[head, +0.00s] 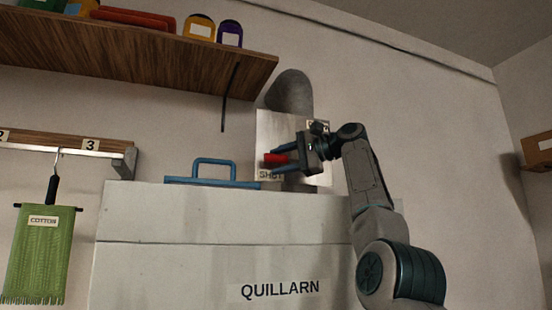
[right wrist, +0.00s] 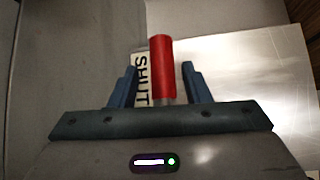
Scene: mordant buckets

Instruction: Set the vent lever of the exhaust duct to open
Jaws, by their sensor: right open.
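The vent lever's red handle (head: 275,158) is in front of the pale metal plate (head: 266,128) of the exhaust duct (head: 290,92). In the head view it lies near the SHUT label (head: 269,175); the right wrist view also shows the red handle (right wrist: 162,68) beside the SHUT label (right wrist: 142,80). My right gripper (head: 271,164) is open, with one finger on either side of the handle and visible gaps in the right wrist view (right wrist: 159,72). Another label at the plate's upper right is mostly hidden behind my gripper. My left gripper is not in view.
A pale cabinet marked QUILLARN (head: 180,260) stands below the duct, with a blue handle (head: 213,176) on its top. A wooden shelf (head: 150,50) with containers is at upper left. A green cloth (head: 42,252) tagged COTTON hangs at left.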

